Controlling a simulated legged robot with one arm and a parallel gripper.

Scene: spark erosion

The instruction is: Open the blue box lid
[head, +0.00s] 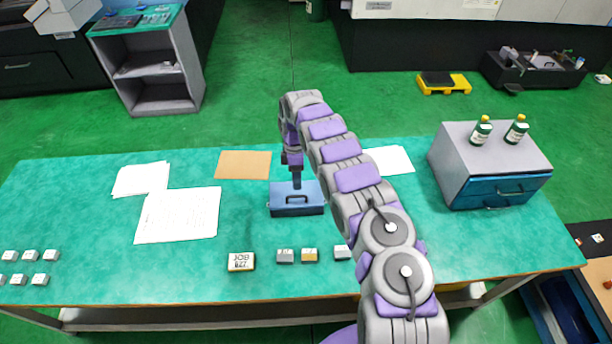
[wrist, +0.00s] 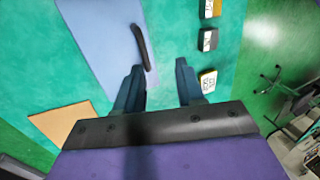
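The blue box (head: 297,201) sits on the green table, shut, with a dark handle (head: 297,199) on its near side. In the wrist view the box (wrist: 100,40) is a light blue shape at upper left, with its dark handle (wrist: 144,46) on its right edge.
The JOB 127 block (head: 241,262) and several small blocks (head: 309,255) lie in front of the box. Papers (head: 178,215) and a brown sheet (head: 243,165) lie left and behind. A grey cabinet (head: 447,164) with bottles stands at right. Table is clear between box and papers.

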